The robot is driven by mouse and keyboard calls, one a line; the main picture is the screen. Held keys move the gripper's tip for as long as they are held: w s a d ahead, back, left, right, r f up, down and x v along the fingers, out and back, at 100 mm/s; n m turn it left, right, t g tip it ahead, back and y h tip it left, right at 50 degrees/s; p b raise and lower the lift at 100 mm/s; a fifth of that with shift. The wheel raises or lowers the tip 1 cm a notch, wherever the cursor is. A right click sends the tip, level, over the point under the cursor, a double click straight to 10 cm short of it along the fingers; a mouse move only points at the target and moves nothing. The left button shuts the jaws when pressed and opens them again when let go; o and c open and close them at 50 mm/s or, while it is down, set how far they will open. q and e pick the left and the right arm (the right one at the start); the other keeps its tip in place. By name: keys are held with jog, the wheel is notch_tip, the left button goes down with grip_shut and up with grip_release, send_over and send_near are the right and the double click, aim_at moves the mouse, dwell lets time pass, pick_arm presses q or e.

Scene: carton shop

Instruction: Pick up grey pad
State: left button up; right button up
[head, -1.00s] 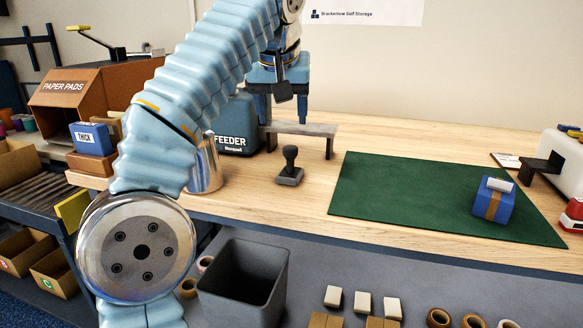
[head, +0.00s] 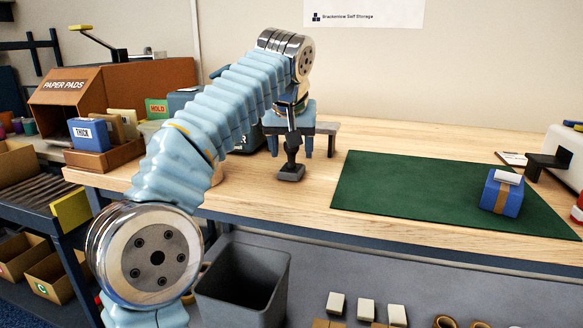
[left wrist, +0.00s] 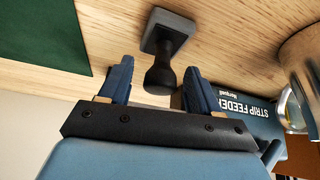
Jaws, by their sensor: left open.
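The grey pad (head: 291,173) is a dark grey stamp-like block with an upright knob handle, standing on the wooden bench left of the green mat. In the left wrist view the pad (left wrist: 172,31) shows its square base, with the knob lying between my fingertips in the picture. My left gripper (head: 291,150) is open, pointing down over the handle, with a finger on each side; it also shows in the left wrist view (left wrist: 156,75). I see no clear contact with the handle. My right gripper is not in view.
The green mat (head: 430,195) carries a blue box (head: 502,195) with a brown band. The strip feeder (left wrist: 250,113) is close to my left gripper, partly hidden by my arm in the head view. A dark bin (head: 245,275) stands below the bench's front edge.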

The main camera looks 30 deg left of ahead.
pick_arm(q)
jog(key=c, duration=1.1)
jog(key=shift+r, duration=0.1)
notch_tip(320, 180, up, 3)
jog(key=shift+p, duration=1.05)
jog(key=s+d+r+p, duration=0.1)
jog(key=s+d+r, duration=0.1)
jog(key=d+r, duration=0.1)
jog(key=s+d+r+p, duration=0.1)
jog(key=s+d+r, duration=0.2)
jog(key=d, duration=0.1)
jog(key=s+d+r+p, duration=0.1)
jog(key=s+d+r, duration=0.2)
jog(key=d+r, duration=0.1)
jog(key=shift+s, duration=0.25)
